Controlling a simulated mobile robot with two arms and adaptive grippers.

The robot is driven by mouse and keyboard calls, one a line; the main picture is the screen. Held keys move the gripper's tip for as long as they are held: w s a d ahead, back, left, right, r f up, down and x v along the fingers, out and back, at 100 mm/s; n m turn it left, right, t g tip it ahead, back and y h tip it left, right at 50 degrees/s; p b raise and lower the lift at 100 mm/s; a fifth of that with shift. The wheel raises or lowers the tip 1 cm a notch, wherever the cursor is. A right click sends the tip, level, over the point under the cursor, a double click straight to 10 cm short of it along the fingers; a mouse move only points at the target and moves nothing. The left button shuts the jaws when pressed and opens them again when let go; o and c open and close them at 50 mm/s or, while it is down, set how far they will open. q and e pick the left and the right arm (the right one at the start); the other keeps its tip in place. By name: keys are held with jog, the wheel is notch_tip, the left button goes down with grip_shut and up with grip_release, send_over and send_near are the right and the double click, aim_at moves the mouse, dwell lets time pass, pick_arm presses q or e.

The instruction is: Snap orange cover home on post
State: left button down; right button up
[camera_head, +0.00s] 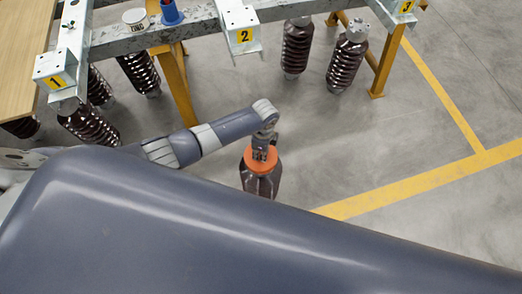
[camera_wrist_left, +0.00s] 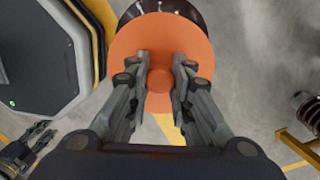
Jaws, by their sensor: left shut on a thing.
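The orange cover (camera_head: 262,164) is a round disc at the top of a dark brown post (camera_head: 260,185) standing on the floor. My left gripper (camera_head: 264,146) is above the cover, pointing down. In the left wrist view the cover (camera_wrist_left: 205,42) fills the middle, and my left gripper's fingers (camera_wrist_left: 161,65) are shut on its raised central knob (camera_wrist_left: 160,82). The post's dark rim (camera_wrist_left: 160,8) shows past the cover's far edge. Whether the cover is fully seated cannot be told. My right gripper (camera_wrist_left: 42,134) shows small at the lower left of the wrist view.
A grey steel frame (camera_head: 130,38) on yellow legs, with plates numbered 1, 2 and 3, crosses the back. Several brown ribbed insulators (camera_head: 347,62) stand near it. A white tub (camera_head: 136,18) and blue cone (camera_head: 171,12) are on top. The floor at right is clear, with yellow lines (camera_head: 420,188).

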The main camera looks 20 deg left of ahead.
pick_arm(q)
jog(key=c, duration=1.3)
grip_release()
jog(key=shift+c, duration=0.2)
notch_tip(320, 180, up, 12)
jog(key=shift+w+d, duration=0.15)
